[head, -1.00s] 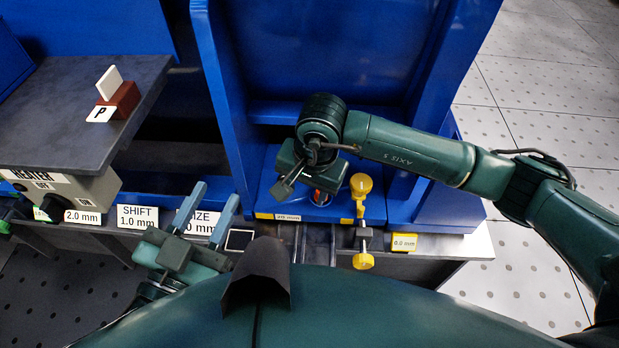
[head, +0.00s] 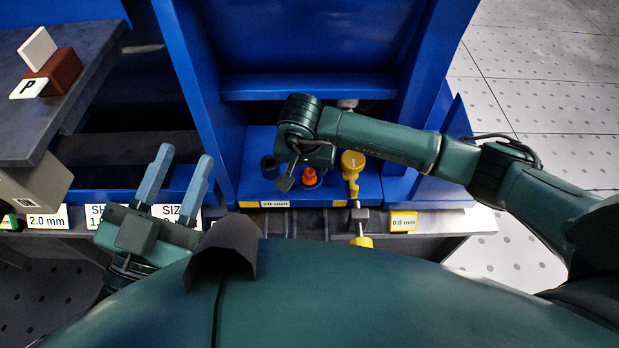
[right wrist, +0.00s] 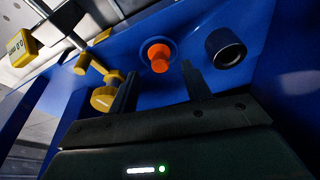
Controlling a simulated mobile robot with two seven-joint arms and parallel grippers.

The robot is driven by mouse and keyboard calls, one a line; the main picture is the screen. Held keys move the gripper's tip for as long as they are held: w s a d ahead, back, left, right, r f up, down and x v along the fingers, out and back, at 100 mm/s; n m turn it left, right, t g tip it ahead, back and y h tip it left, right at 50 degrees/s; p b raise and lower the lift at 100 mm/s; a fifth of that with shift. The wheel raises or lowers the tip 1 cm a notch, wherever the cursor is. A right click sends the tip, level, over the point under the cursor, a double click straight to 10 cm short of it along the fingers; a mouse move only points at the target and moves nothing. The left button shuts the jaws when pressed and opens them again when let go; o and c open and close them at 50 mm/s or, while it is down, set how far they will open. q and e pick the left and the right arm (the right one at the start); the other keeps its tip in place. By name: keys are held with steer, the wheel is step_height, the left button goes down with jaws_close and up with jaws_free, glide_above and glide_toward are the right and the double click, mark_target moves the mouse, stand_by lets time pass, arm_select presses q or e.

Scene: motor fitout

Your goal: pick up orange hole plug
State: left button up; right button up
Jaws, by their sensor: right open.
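The orange hole plug (head: 309,176) stands on the blue shelf floor in the head view, just right of my right gripper. In the right wrist view the orange hole plug (right wrist: 158,57) sits on a blue round base, ahead of and between the fingertips. My right gripper (right wrist: 158,78) is open and empty, with the plug beyond its fingers. In the head view the right gripper (head: 286,180) is mostly hidden by its own wrist. My left gripper (head: 182,170) is open and empty at the lower left, in front of the labelled bench edge.
A dark round socket (right wrist: 226,47) stands beside the plug; it also shows in the head view (head: 268,166). A yellow-knobbed clamp (head: 352,165) stands close right of the plug. Blue side walls (head: 195,85) enclose the shelf. A red block with a P label (head: 56,76) lies far left.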

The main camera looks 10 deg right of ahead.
mark_target(309, 171)
steer(key=b+x, duration=0.1)
steer(key=x, duration=0.2)
steer(key=shift+d, duration=0.1)
steer(key=shift+w+f, duration=0.2)
arm_select(q)
steer(key=shift+w+a+r+m+t+h, duration=0.1)
steer(key=shift+w+r+m+t+h, duration=0.1)
steer(key=shift+r+m+h, duration=0.3)
steer(key=shift+w+a+r+m+t+h, duration=0.1)
steer(key=shift+w+r+m+t+h, duration=0.1)
steer(key=shift+r+m+h, duration=0.3)
steer(key=shift+r, duration=0.1)
arm_select(e)
steer(key=c, duration=1.1)
